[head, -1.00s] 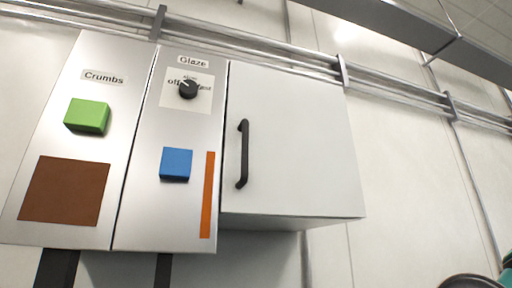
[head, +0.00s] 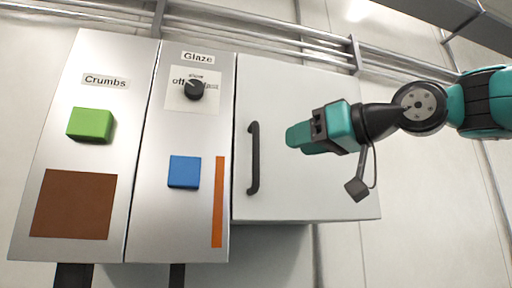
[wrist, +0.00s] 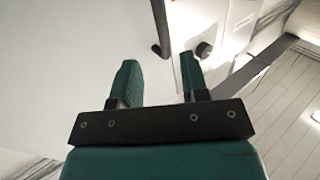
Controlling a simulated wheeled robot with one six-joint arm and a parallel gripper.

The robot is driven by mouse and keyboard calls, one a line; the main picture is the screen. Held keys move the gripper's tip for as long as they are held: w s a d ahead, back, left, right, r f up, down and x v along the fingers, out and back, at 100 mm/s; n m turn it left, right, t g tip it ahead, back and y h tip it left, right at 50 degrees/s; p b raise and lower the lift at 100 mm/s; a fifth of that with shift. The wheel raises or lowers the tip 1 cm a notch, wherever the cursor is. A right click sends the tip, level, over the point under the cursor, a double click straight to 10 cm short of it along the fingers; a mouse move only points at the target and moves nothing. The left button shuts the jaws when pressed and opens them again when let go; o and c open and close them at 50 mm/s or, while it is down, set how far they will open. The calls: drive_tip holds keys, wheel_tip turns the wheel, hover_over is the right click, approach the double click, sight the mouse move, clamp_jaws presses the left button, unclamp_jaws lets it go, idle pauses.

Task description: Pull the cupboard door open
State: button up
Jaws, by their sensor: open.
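The cupboard door (head: 300,100) is a pale grey panel on the right of the wall unit, and it looks shut. Its black vertical bar handle (head: 253,158) is on the door's left side. My teal gripper (head: 292,137) is in front of the door, to the right of the handle and apart from it. In the wrist view my gripper (wrist: 158,82) has its two fingers spread with nothing between them. The handle (wrist: 161,28) shows beyond the fingertips there, partly cut off by the top edge.
Left of the door is a Glaze panel (head: 195,120) with a black dial (head: 194,90), a blue button (head: 184,172) and an orange strip (head: 218,202). Further left, the Crumbs panel has a green button (head: 90,125) and a brown square (head: 73,204). Pipes (head: 260,38) run above.

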drive_tip(key=p, duration=0.4)
hover_over(256, 180)
drive_tip(key=shift+w, duration=0.4)
clamp_jaws()
